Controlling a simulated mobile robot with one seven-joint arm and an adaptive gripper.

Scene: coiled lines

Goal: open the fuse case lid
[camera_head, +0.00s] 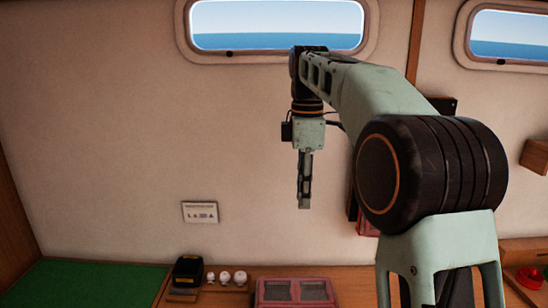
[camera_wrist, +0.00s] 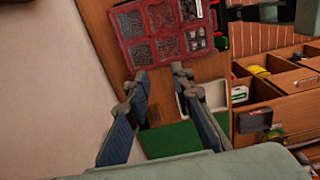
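A red case (camera_head: 259,293) with dark panels in its top stands at the bottom edge of the head view, partly cut off. In the wrist view, a red case (camera_wrist: 124,42) with several compartments, seemingly the same one, lies past my fingertips; small items show in it. Whether a clear lid covers them I cannot tell. My gripper (camera_wrist: 157,73) is open and empty, its fingers apart. In the head view my gripper (camera_head: 304,206) points down, well above the counter and seen edge-on. It touches nothing.
A green mat (camera_head: 85,283) lies at left. A black device (camera_head: 187,269) and several white knobs (camera_head: 224,277) stand beside the case. A white tray (camera_wrist: 213,97) and wooden compartments (camera_wrist: 285,100) show in the wrist view. A red button (camera_head: 529,278) is at far right.

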